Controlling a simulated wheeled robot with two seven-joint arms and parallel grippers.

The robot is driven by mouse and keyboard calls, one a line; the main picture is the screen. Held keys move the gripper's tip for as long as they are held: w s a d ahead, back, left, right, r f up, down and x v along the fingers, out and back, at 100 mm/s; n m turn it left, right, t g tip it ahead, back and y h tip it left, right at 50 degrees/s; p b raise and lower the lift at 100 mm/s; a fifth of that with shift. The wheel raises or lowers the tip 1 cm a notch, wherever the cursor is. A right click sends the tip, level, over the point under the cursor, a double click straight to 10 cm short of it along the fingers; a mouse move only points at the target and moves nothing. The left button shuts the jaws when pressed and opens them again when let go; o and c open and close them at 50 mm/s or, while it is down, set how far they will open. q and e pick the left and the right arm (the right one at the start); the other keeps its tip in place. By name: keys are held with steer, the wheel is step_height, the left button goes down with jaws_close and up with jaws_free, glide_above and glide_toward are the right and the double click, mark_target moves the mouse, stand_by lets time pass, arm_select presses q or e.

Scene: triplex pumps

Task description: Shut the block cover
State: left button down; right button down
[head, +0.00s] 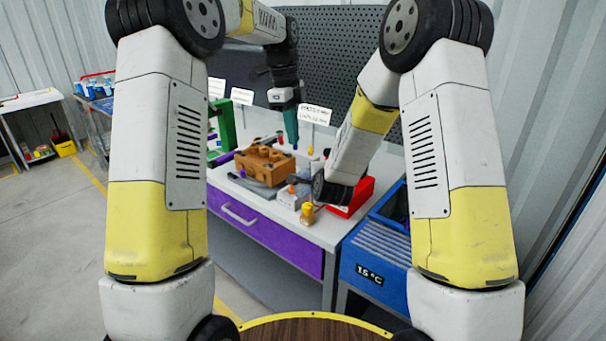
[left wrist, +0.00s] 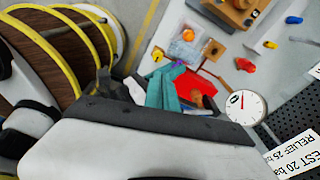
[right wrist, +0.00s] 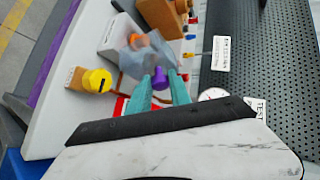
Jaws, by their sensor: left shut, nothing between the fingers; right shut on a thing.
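The block cover (right wrist: 146,64) is a clear, bluish see-through piece in the right wrist view, standing tilted over a pale block (right wrist: 118,38) with an orange part (right wrist: 136,40). My right gripper (right wrist: 160,84) is shut on the cover's purple knob (right wrist: 160,76), which sits between its teal fingertips. The left wrist view shows the clear cover (left wrist: 183,50) and the purple knob (left wrist: 178,65) partly behind teal fingers. My left gripper (head: 293,144) is shut and empty above the bench's back. The cover's exact angle is unclear.
A yellow knob (right wrist: 97,80) on a wooden base stands beside the block. A red tray (head: 352,198) and a round gauge (left wrist: 245,107) are close by. An orange-brown pump body (head: 264,164) stands to the left. A pegboard (right wrist: 260,60) rises behind.

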mark_target(298, 173)
arm_select(q)
steer(key=d+f+m, duration=0.1)
steer(key=f, duration=0.3)
steer(key=w+f+m, duration=0.1)
steer(key=f, duration=0.4)
steer(key=w+d+f+m, duration=0.1)
steer(key=f, duration=0.3)
steer(key=shift+w+d+f+g, duration=0.2)
steer(key=shift+d+f+g, duration=0.1)
steer(key=shift+f+g, duration=0.1)
arm_select(e)
steer(key=shift+d, duration=0.1)
arm_select(q)
steer(key=shift+w+a+f, duration=0.15)
steer(key=shift+w+a, duration=0.4)
steer(key=shift+a, duration=0.25)
arm_select(e)
steer(key=shift+d, duration=0.1)
steer(key=c, duration=1.2)
jaws_free()
arm_select(q)
steer(key=shift+s, duration=0.1)
